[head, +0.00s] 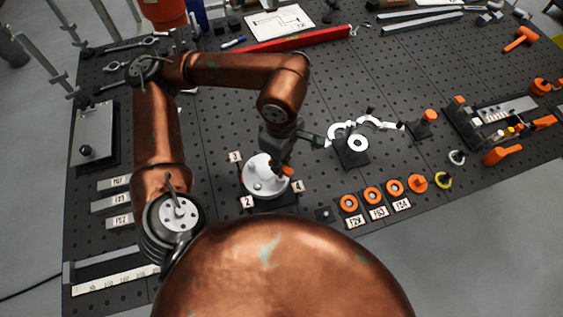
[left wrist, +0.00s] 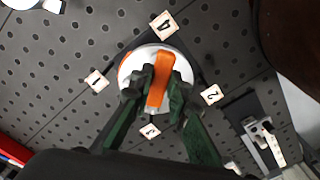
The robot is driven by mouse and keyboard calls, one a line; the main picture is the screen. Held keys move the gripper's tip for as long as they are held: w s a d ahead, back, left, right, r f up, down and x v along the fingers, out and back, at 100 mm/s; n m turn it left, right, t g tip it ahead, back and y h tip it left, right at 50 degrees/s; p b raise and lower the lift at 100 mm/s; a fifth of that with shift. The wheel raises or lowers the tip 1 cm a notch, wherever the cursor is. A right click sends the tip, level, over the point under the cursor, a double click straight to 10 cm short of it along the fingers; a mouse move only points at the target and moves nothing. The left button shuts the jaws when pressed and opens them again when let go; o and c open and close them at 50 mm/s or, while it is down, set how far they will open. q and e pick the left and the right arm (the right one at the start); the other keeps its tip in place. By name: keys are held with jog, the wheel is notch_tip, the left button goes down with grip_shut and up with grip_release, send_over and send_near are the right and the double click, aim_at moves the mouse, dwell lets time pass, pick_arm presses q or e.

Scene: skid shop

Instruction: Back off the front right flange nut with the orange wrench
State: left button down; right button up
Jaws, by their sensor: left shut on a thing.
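The flange (head: 258,182) is a pale round disc on a dark base, with number tags 2, 3 and 4 around it. It also shows in the left wrist view (left wrist: 128,68), with four-sided tags around it. My left gripper (head: 283,161) is over the right side of the flange. In the left wrist view its green fingers (left wrist: 160,88) are shut on the orange wrench (left wrist: 158,76), which stretches across the disc. A bit of the orange wrench shows in the head view (head: 287,171). The fingers and wrench hide the nuts, so I cannot tell whether the wrench sits on one. My right gripper is not in view.
Orange rings (head: 373,195) with labels lie to the right along the front edge. A dark stand (head: 352,152) with pale curved parts stands right of the flange. A red bar (head: 300,41) lies at the back. Bare perforated table lies between.

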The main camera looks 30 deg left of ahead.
pick_arm(q)
jog(key=n, duration=0.2)
jog(key=shift+n, duration=0.4)
jog(key=n, duration=0.3)
jog(key=shift+w+b, duration=0.1)
jog(key=shift+b, duration=0.3)
jog(key=shift+n, duration=0.4)
jog(key=shift+a+n, duration=0.1)
jog(key=shift+n, duration=1.6)
